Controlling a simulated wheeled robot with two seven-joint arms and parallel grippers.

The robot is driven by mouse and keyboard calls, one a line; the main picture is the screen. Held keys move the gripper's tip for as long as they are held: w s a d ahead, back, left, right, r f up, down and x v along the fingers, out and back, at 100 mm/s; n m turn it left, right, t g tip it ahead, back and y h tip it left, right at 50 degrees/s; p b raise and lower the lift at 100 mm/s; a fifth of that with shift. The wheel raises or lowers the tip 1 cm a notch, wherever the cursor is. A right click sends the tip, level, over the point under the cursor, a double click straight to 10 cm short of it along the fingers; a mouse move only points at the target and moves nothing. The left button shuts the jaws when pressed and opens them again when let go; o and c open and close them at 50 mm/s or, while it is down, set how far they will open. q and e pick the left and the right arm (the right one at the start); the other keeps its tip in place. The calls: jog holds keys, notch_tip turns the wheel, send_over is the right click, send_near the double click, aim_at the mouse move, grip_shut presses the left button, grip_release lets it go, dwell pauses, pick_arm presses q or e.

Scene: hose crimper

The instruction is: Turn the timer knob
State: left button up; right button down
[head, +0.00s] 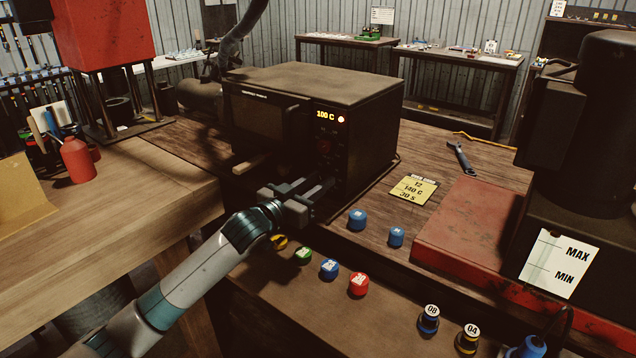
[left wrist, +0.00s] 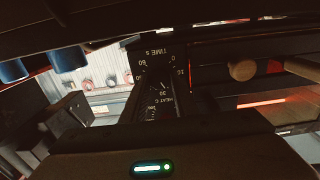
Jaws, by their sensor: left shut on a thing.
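The dark oven (head: 300,85) stands on the bench, its control panel at the right of its front. Its display (head: 325,115) reads 100 C beside a lit red lamp. My left gripper (head: 326,188) is at the lower part of this panel, shut on the timer knob, which its fingers hide in the head view. In the left wrist view, the timer scale (left wrist: 160,68) with TIME S and numbers shows upside down between the dark fingers. The HEAT C marking (left wrist: 160,103) is beside it. The knob's exact setting cannot be read. My right gripper is out of view.
A yellow note (head: 413,189) reading 12, 140 C, 30 S lies right of the oven. Blue caps (head: 357,219) and other coloured caps (head: 358,284) are near my left arm. A wrench (head: 459,158) and a red plate (head: 470,225) lie to the right.

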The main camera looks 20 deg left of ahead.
pick_arm(q)
jog(key=o, duration=1)
jog(key=shift+s, duration=0.1)
jog(key=shift+s+a+f, duration=0.1)
jog(key=shift+s+a, duration=0.15)
jog(key=shift+s, duration=0.25)
jog(key=shift+b+v, duration=1.35)
jog(key=shift+v, duration=6.75)
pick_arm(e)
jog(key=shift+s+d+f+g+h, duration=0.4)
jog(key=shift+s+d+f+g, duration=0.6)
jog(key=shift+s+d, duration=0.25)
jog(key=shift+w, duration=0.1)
